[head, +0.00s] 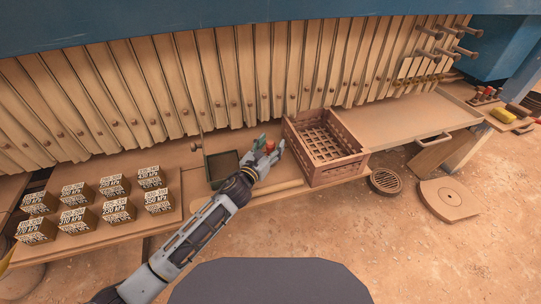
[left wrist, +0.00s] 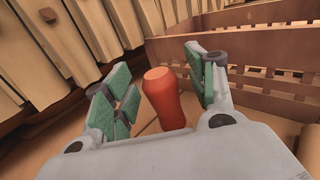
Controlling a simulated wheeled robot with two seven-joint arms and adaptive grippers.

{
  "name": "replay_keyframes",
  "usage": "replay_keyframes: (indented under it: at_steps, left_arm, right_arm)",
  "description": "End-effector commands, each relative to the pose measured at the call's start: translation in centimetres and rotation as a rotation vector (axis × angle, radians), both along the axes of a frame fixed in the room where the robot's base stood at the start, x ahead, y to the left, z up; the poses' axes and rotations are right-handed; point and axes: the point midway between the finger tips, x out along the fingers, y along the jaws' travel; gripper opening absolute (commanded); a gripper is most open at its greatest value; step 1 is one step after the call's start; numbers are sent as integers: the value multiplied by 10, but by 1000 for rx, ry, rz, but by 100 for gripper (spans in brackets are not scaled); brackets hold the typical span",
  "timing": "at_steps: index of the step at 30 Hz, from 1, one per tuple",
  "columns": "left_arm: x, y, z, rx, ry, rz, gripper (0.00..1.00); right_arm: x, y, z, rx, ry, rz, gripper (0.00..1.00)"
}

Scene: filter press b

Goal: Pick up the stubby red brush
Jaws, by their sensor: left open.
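The stubby red brush (head: 270,146) stands on the wooden shelf, between the small dark tray and the brown crate in the head view. In the left wrist view the red brush (left wrist: 165,98) shows as a rounded red-orange handle, upright or nearly so; its lower end is hidden behind my gripper's body. My left gripper (head: 269,148) is open, with its green-padded fingers on either side of the brush. In the left wrist view the left gripper (left wrist: 162,90) shows a gap between the handle and the pads on both sides. My right gripper is not in view.
The slatted brown crate (head: 348,171) stands close on the right of my left gripper. A dark green tray (head: 222,168) lies close on the left. Several labelled blocks (head: 117,211) stand on a board further left. Tall filter plates (head: 230,85) rise behind the shelf.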

Motion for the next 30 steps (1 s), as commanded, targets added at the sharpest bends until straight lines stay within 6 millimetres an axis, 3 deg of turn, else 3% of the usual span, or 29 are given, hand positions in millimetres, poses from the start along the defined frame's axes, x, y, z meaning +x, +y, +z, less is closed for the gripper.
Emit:
replay_keyframes:
  at_steps: [2, 15, 23, 30]
  left_arm:
    - [0, 0, 0, 0, 0, 0, 56]
    - [0, 0, 0, 0, -1, 0, 4]
    - [0, 0, 2, 0, -1, 0, 4]
    - [0, 0, 16, 0, -4, -2, 4]
  right_arm:
    - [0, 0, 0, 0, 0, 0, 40]
    - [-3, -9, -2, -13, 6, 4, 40]
    - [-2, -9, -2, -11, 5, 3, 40]
    - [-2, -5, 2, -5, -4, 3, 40]
